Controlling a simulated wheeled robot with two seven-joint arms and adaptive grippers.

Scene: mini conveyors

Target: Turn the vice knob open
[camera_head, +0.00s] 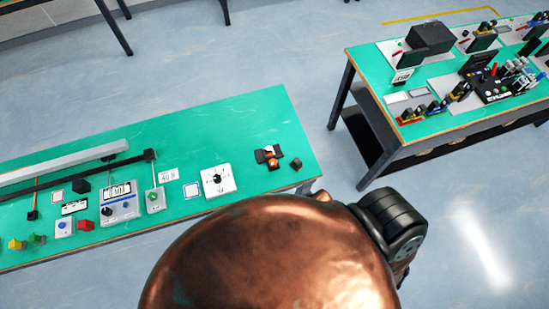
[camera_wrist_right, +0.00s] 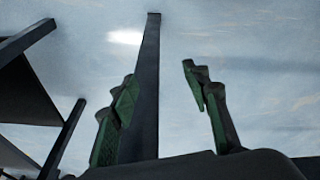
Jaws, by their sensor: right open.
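On the green table at the left in the head view, a white square plate (camera_head: 228,183) carries a dark round knob (camera_head: 217,180). Right of it is a small dark device (camera_head: 268,156) with orange and white parts, and a small dark block (camera_head: 295,164) stands beside it. I cannot tell for sure which of these is the vice. My right gripper (camera_wrist_right: 160,80) is open and empty in the right wrist view, its green-padded fingers apart over the floor. It touches nothing there. My left gripper is not in view.
The left green table (camera_head: 240,117) holds a conveyor (camera_head: 65,161), a display box (camera_head: 119,203) and several coloured buttons; its back right is bare. A second green table (camera_head: 365,65) with equipment stands at the right, with open floor between. My copper-coloured body part covers the front middle.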

